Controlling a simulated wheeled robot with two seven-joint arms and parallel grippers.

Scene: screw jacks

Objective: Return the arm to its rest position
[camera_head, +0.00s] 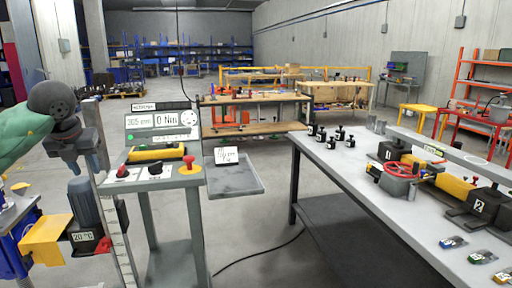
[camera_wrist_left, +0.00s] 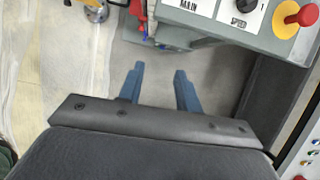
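My left arm, with a green sleeve-like link and dark wrist, comes in at the left edge of the head view. My left gripper (camera_head: 84,168) points down in the air, left of the control stand (camera_head: 165,180) and above a grey motor (camera_head: 85,203). In the left wrist view its two blue fingers (camera_wrist_left: 158,78) are apart, with only floor seen between them. The gripper is open and empty. My right arm and gripper do not show in either view.
A yellow bracket (camera_head: 46,241) is below left. A grey workbench (camera_head: 345,170) with jacks fills the right. Floor between is mostly clear.

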